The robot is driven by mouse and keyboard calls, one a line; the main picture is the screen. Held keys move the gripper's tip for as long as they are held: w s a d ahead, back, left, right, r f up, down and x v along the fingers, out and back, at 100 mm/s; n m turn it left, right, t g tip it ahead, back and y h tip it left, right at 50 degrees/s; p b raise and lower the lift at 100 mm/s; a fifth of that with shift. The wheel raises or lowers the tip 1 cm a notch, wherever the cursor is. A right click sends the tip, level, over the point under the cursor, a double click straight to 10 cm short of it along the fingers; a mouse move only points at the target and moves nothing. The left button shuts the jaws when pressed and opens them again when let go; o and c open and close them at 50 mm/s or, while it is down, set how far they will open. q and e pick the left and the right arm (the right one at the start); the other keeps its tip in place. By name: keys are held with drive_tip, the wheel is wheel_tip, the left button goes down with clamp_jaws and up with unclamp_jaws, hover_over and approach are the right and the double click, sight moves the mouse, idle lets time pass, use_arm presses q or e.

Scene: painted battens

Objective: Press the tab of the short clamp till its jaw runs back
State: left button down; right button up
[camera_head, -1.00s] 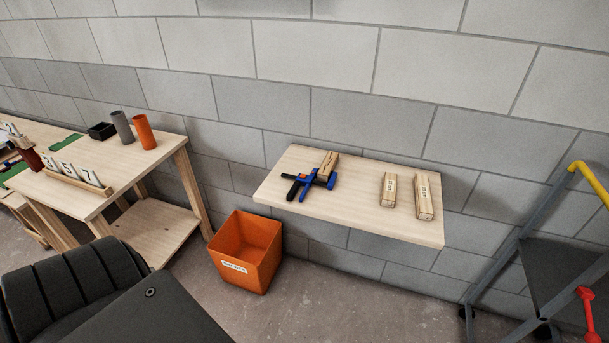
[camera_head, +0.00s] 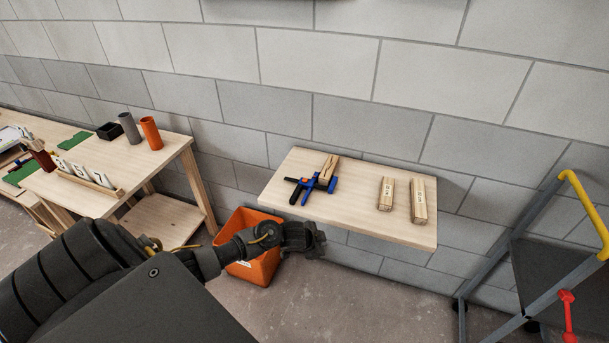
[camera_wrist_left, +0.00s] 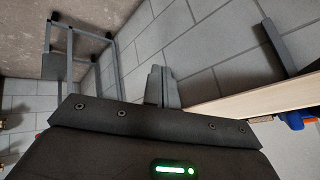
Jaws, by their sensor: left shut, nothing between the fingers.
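The short clamp (camera_head: 302,190), blue and black, lies at the left end of the wooden wall shelf (camera_head: 350,212), against a wooden batten (camera_head: 328,166). Its tab and jaw are too small to make out. My left gripper (camera_head: 318,247) is in front of and below the shelf's front edge, apart from the clamp, and empty. In the left wrist view its fingers (camera_wrist_left: 162,88) are together, and a blue piece (camera_wrist_left: 293,120) shows on the shelf at the right edge. My right gripper is not in view.
Two labelled battens (camera_head: 419,201) lie on the shelf's right part. An orange bin (camera_head: 258,268) stands below, partly behind my left arm. A workbench (camera_head: 100,205) with cups is at left. A grey trolley (camera_head: 535,260) with a yellow handle is at right.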

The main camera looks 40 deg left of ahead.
use_arm(q)
drive_tip(key=shift+m+t, duration=0.5)
drive_tip(key=shift+m, duration=0.3)
drive_tip(key=w+r, duration=0.1)
drive_tip(key=r, duration=0.2)
drive_tip(key=w+r, duration=0.1)
drive_tip(key=r, duration=0.2)
drive_tip(key=w+a+r+p, duration=0.1)
drive_tip(key=w+r, duration=0.1)
drive_tip(key=r, duration=0.1)
drive_tip(key=shift+r, duration=0.3)
drive_tip(key=shift+m, duration=0.3)
drive_tip(key=w+a+r, duration=0.1)
drive_tip(key=a, duration=0.1)
drive_tip(key=w+a+r, duration=0.2)
drive_tip(key=a, duration=0.1)
drive_tip(key=w+a+r, duration=0.2)
drive_tip(key=shift+w+a+r, duration=0.1)
drive_tip(key=shift+a+r, duration=0.05)
drive_tip(key=shift+a, duration=0.15)
wheel_tip(320, 180, up, 8)
hover_over(302, 182)
drive_tip(key=shift+d+f, duration=0.1)
drive_tip(key=shift+f, duration=0.15)
drive_tip(key=shift+f, duration=0.15)
wheel_tip(302, 182, down, 7)
drive_tip(key=b, duration=0.6)
drive_tip(key=shift+b, duration=0.4)
drive_tip(key=shift+f+b, duration=0.35)
drive_tip(key=shift+f, duration=0.45)
